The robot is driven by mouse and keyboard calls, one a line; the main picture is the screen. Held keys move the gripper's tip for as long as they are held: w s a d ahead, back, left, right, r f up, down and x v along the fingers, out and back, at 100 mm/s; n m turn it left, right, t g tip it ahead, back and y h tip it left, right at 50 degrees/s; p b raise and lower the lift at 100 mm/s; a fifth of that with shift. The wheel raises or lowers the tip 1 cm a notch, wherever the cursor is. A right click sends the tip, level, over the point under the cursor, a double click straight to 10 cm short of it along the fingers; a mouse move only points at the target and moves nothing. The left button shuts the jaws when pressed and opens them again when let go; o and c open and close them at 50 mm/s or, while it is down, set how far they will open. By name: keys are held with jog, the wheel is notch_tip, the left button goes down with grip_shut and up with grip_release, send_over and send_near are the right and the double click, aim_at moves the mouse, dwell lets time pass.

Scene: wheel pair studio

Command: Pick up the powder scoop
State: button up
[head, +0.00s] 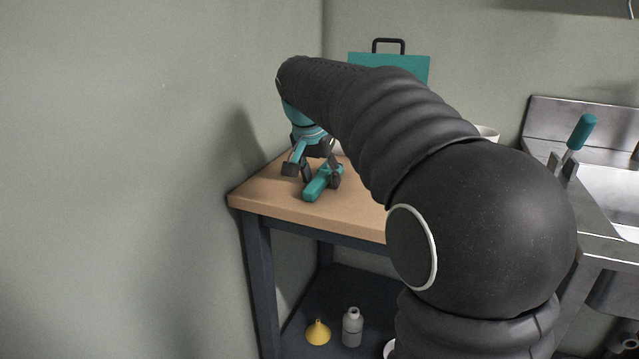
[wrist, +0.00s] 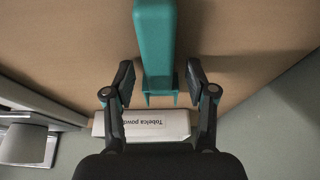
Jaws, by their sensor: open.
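The powder scoop, a teal thing with a long straight handle, lies on the wooden table (head: 355,208) near its left front edge. In the head view the scoop (head: 318,187) is just under my gripper (head: 312,171). In the wrist view its teal handle (wrist: 155,40) runs from the top edge down to a forked end between my fingers. My gripper (wrist: 160,82) is open, one dark finger on each side, with a visible gap to the scoop on both sides. I cannot tell the height gap. My arm hides part of the table.
A white box with "powd" lettering (wrist: 150,124) is below the scoop's end in the wrist view. A teal case (head: 415,68) stands at the table's back. A wall is close on the left. A yellow funnel (head: 318,332) and grey bottle (head: 352,328) are below. A metal sink (head: 610,185) is right.

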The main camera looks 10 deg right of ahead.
aim_at(329, 171)
grip_shut()
jog(key=shift+r, duration=0.1)
jog(key=shift+r, duration=0.5)
jog(key=r, duration=0.2)
jog(key=d+r, duration=0.1)
jog(key=shift+s+r, duration=0.15)
jog(key=shift+r, duration=0.25)
jog(key=s+d+r, duration=0.2)
jog(key=d+r, duration=0.1)
jog(key=d, duration=0.2)
jog(key=s+d+r+p, duration=0.1)
jog(key=s+d+r, duration=0.1)
jog(key=d, duration=0.3)
jog(key=shift+r, duration=0.55)
jog(key=shift+a, duration=0.1)
